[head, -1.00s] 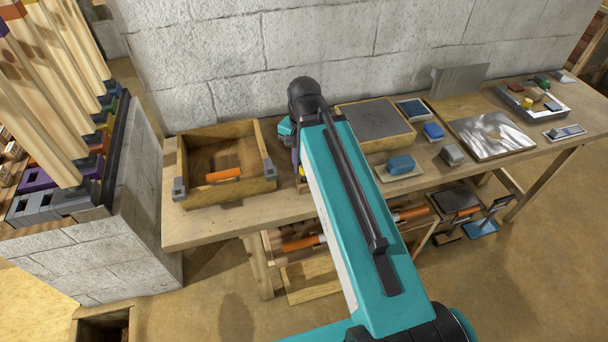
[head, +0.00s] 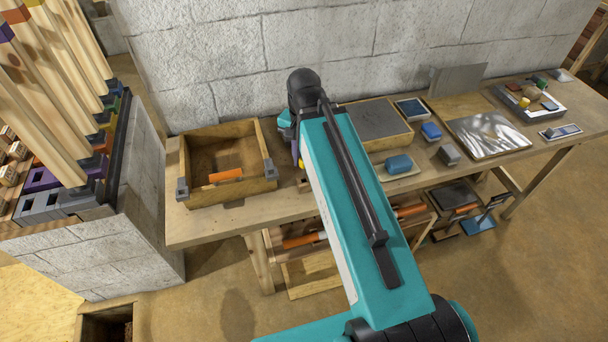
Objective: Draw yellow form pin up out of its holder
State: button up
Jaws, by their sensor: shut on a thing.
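My gripper (head: 296,150) is mostly hidden behind my own teal arm, at the back of the workbench beside the wooden tray. It is shut on the yellow form pin (head: 300,164), of which only a small yellow bit shows beside the arm's edge. A small piece of brown wood, perhaps the pin's holder (head: 304,184), shows below it. The arm hides most of this wood, so I cannot tell whether the pin's lower end is still inside it.
A wooden tray (head: 205,194) with an orange-handled tool (head: 226,175) stands just left of my gripper. A grey-topped wooden block (head: 372,119), blue blocks (head: 398,164) and a metal sheet (head: 487,135) lie to the right. A stone wall (head: 230,60) stands behind.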

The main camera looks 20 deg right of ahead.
jog(key=shift+r, duration=0.15)
dwell(0.3)
jog(key=shift+r+p, duration=1.8)
jog(key=shift+r, duration=0.15)
